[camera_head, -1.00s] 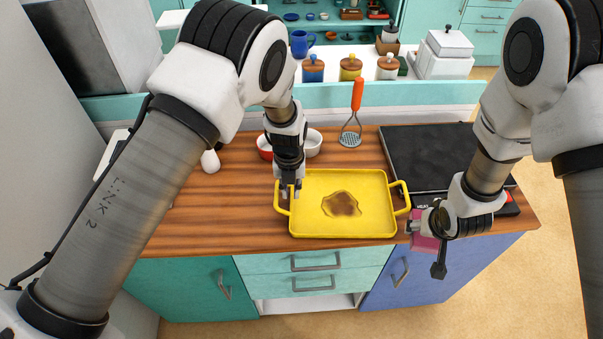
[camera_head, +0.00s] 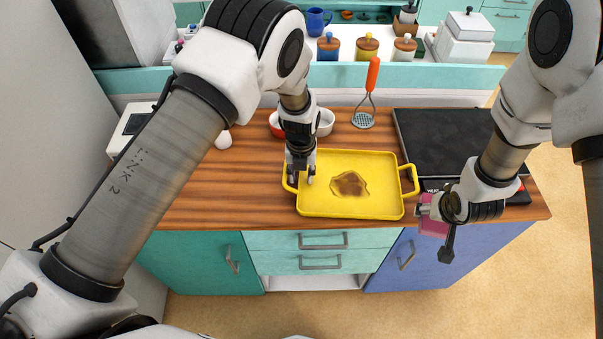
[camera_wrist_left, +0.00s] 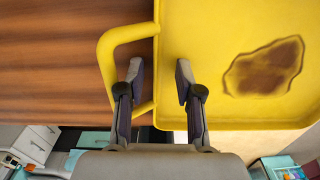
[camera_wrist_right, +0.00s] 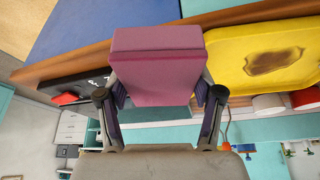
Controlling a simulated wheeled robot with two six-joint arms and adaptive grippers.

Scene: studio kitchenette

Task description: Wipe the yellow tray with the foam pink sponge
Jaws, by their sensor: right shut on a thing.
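The yellow tray (camera_head: 385,207) lies on the wooden counter with a brown stain (camera_head: 349,184) on its floor. My left gripper (camera_head: 301,178) is open above the tray's left rim. In the left wrist view, its fingers (camera_wrist_left: 159,75) are apart, one over the left handle's opening and one over the tray floor; I cannot tell whether they touch. My right gripper (camera_wrist_right: 160,92) is shut on the pink sponge (camera_wrist_right: 156,62). In the head view the sponge (camera_head: 433,228) is off the counter's front edge, right of the tray, partly hidden by the gripper.
A black cooktop (camera_head: 445,137) is to the tray's right. An orange-handled masher (camera_head: 370,88) and red and white bowls (camera_head: 326,122) are behind the tray. Several lidded jars (camera_head: 367,47) stand on the back ledge. The counter's left part (camera_head: 205,195) is mostly bare.

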